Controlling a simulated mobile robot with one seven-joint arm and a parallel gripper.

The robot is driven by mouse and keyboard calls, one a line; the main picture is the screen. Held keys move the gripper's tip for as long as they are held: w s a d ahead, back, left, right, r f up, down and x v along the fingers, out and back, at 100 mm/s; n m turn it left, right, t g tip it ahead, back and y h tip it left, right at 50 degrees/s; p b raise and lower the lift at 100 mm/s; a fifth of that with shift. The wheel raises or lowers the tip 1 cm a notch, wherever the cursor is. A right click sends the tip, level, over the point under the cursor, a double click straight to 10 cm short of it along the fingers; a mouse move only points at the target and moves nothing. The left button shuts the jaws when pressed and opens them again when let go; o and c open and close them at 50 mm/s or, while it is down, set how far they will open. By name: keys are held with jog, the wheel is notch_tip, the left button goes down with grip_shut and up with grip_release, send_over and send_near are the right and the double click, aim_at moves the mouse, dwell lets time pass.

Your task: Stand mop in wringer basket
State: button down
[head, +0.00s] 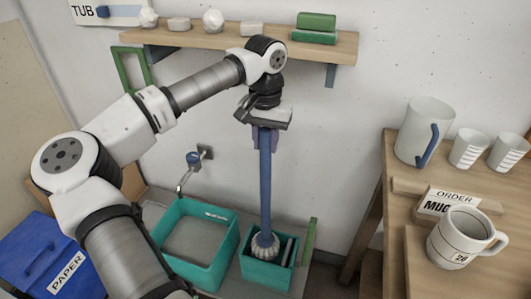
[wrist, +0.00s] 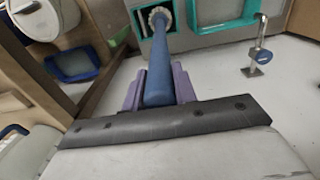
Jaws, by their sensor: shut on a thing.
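My gripper (head: 265,137) is shut on the top of the blue handle of the mop (head: 265,190). In the wrist view the purple fingers (wrist: 158,88) sit on both sides of the mop handle (wrist: 159,65). The mop hangs upright, with its pale stringy head (head: 265,245) down at the small teal wringer basket (head: 284,277). The head appears within the basket's opening, towards its left and back. I cannot tell whether it touches the bottom. The basket also shows at the top of the wrist view (wrist: 142,22).
A larger teal tub (head: 228,262) stands left of the basket, below a tap (head: 193,160). A blue PAPER bin (head: 40,255) is at lower left. A wooden shelf (head: 345,50) runs behind my arm. A table with mugs (head: 465,238) and a pitcher (head: 424,132) stands at right.

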aim_at(265, 154)
jog(key=shift+f, duration=2.1)
jog(key=shift+f, duration=0.15)
jog(key=c, duration=1.1)
grip_release()
notch_tip(265, 154, up, 12)
jog(key=shift+f, duration=0.1)
jog(key=shift+r, duration=0.3)
jog(key=shift+d, duration=0.1)
